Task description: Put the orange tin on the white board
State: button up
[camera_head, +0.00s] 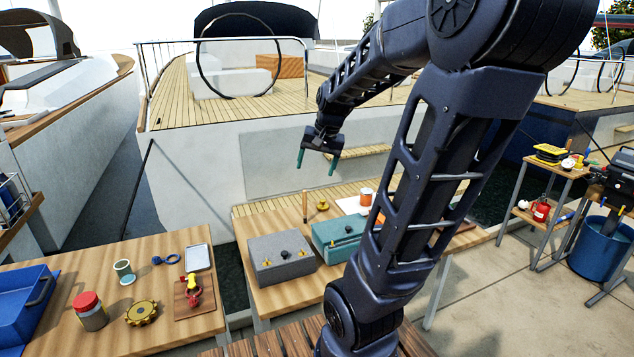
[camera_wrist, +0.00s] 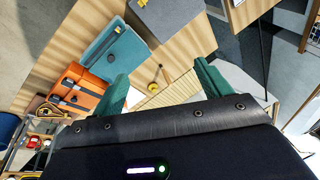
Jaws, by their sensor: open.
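A grey box (camera_head: 281,258) and a teal box (camera_head: 338,237) stand on the far table, with a yellow item (camera_head: 322,205) and wooden peg (camera_head: 304,199) behind. The near table holds a red-lidded jar (camera_head: 90,311), a gear (camera_head: 141,313) and a blue crate (camera_head: 24,303).

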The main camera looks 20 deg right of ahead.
jog(key=s+a+r+n, duration=0.1)
jog(key=s+a+n, duration=0.1)
jog(key=s, duration=0.5)
jog(key=s+a+n+t+h, duration=0.1)
jog(key=s+a+n, duration=0.2)
jog(key=s, duration=0.4)
jog(key=shift+a+r+h, duration=0.3)
jog(key=shift+a+r, duration=0.05)
jog(key=shift+r, duration=0.05)
